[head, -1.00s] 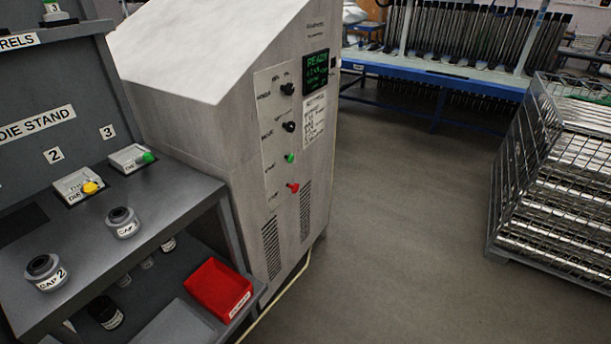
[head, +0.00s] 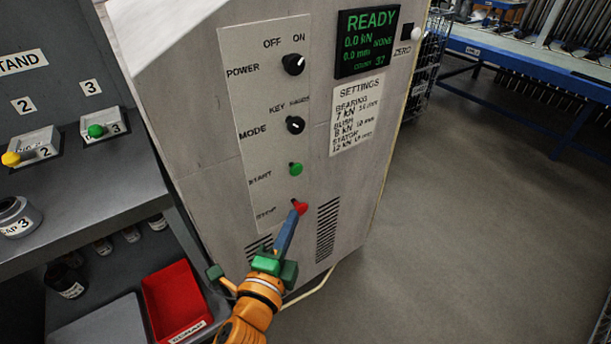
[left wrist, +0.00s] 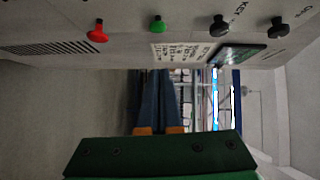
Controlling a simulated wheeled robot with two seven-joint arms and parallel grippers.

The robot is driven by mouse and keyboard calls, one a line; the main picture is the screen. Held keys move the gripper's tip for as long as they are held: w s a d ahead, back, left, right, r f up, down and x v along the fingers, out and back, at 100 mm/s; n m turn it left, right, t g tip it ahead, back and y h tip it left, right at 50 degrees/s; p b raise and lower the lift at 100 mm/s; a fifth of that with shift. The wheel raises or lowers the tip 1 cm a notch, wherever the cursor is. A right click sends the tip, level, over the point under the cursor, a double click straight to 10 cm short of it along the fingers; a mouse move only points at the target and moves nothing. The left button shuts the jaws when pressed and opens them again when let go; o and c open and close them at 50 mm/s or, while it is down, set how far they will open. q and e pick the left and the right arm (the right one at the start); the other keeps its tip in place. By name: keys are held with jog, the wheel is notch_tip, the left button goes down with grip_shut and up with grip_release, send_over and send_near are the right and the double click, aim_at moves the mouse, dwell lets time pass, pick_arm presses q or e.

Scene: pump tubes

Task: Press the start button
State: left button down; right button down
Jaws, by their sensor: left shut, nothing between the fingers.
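The green start button (head: 296,169) is on the white machine's front panel (head: 262,120), beside the START label and above the red stop button (head: 300,207). The left wrist view also shows the green button (left wrist: 157,24) and the red one (left wrist: 98,32), both near the top. My left gripper (head: 297,214) has its blue fingers shut and empty. In the head view their tips overlap the lower edge of the red button; contact is not clear. In the left wrist view the fingers (left wrist: 160,72) lie below the green button, apart from it. My right gripper is out of view.
A display (head: 367,41) reads READY, 0.0 kN and 0.0 mm. Power knob (head: 293,64) and mode knob (head: 295,125) sit above the start button. A grey stand with a red bin (head: 177,302) is at left. Open floor (head: 460,220) lies to the right.

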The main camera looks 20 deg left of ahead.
pick_arm(q)
send_near(296, 169)
jog(key=w+d, duration=0.4)
jog(key=w+a, duration=0.1)
jog(key=w+a+f, duration=0.1)
jog(key=a, duration=0.1)
jog(key=shift+w, duration=0.4)
